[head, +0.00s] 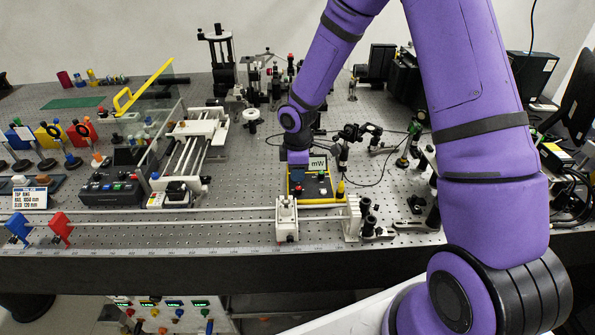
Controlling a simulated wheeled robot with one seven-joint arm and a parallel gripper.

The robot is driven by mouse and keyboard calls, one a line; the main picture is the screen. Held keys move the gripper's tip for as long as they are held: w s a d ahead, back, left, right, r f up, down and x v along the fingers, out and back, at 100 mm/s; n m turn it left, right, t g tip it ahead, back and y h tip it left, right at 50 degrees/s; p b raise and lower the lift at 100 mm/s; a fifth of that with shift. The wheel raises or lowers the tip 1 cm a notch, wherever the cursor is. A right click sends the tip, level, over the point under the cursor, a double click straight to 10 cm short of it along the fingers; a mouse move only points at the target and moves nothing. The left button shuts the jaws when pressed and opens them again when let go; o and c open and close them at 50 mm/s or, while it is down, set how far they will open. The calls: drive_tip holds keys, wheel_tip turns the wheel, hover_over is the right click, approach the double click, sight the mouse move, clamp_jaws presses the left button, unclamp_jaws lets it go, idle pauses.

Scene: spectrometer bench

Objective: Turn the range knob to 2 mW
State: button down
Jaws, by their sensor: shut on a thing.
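The power meter (325,186) is a small box with a yellow edge and a dark blue face, near the middle front of the bench. A white "mW" sign (318,163) stands at its back. My gripper (299,168) points down onto the left part of the meter, reaching it from behind. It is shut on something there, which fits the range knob. The knob, its pointer and the range marks are hidden by my gripper or too small to read, so its setting cannot be told.
A yellow cone-shaped piece (340,189) stands at the meter's right. A white carriage (287,217) on a long rail is just in front. Optics posts and cables (350,140) crowd behind right. Bare breadboard (240,180) lies to the left.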

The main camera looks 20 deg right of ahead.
idle(0.3)
drive_tip(key=c, duration=1)
unclamp_jaws()
drive_tip(key=shift+c, duration=0.2)
drive_tip(key=shift+r, duration=0.1)
wheel_tip(320, 180, up, 11)
drive_tip(key=shift+f, duration=0.2)
drive_tip(key=shift+r, duration=0.1)
drive_tip(key=s+d+r+m+t+h, duration=0.1)
drive_tip(key=s+d+r+m, duration=0.15)
drive_tip(key=s+r, duration=0.45)
drive_tip(key=s+d+r+m+t, duration=0.15)
drive_tip(key=s+r+m, duration=0.3)
drive_tip(key=r, duration=0.55)
drive_tip(key=s+d+r+m+t, duration=0.1)
drive_tip(key=s+r+m, duration=0.2)
drive_tip(key=s, duration=0.6)
drive_tip(key=s+d+r+m+t+y, duration=0.1)
drive_tip(key=s+r+m, duration=0.3)
drive_tip(key=s, duration=0.4)
drive_tip(key=shift+s+d+t, duration=0.35)
drive_tip(key=shift+s, duration=0.05)
